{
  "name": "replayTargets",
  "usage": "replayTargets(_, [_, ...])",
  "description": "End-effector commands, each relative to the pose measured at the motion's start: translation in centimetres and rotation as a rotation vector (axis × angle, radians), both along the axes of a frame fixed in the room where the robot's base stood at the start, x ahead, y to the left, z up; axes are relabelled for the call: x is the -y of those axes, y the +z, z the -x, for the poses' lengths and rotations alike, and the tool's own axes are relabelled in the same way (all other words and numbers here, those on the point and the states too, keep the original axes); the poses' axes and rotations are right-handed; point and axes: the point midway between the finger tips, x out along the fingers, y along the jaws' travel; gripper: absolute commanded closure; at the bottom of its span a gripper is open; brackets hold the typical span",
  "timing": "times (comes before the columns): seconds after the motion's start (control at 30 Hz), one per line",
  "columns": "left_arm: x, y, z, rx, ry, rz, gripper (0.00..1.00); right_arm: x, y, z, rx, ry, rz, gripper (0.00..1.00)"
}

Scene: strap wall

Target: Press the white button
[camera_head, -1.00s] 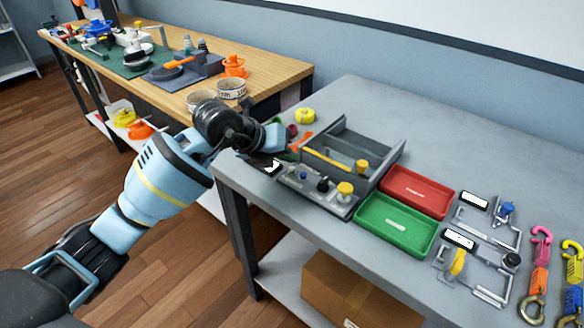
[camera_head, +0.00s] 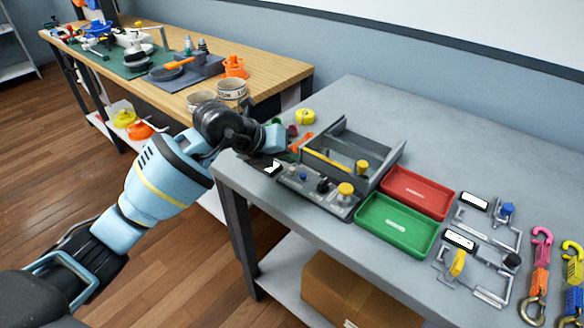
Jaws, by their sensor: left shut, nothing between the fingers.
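A grey control panel (camera_head: 318,193) lies near the front left edge of the grey table. It carries a small blue knob (camera_head: 303,175), a black knob (camera_head: 323,185) and a yellow knob (camera_head: 345,190). I cannot make out a white button for certain; the panel's left end is close to my gripper and partly hidden. My left gripper (camera_head: 271,167) is shut and empty, its dark tip beside the left end of the panel. I cannot tell whether it touches the panel. My right gripper is not in view.
A grey divided tray (camera_head: 372,150) stands behind the panel. A red tray (camera_head: 418,191) and a green tray (camera_head: 397,225) lie to its right. The back of the grey table (camera_head: 440,130) is clear.

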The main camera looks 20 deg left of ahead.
Motion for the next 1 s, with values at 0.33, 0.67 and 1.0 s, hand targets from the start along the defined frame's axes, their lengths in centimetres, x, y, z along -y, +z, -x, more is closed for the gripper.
replayTargets(0.33, [0.01, 0.01, 0.0, 0.0, 0.0, 0.0, 1.0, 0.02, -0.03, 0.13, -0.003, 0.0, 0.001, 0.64])
replayTargets(0.67, [0.01, -0.01, 0.0, 0.0, 0.0, 0.0, 1.0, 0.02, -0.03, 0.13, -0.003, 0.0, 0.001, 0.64])
replayTargets(1.0, [-0.01, -0.83, 0.0, 0.0, 0.0, 0.0, 1.0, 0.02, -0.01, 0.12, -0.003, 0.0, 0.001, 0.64])
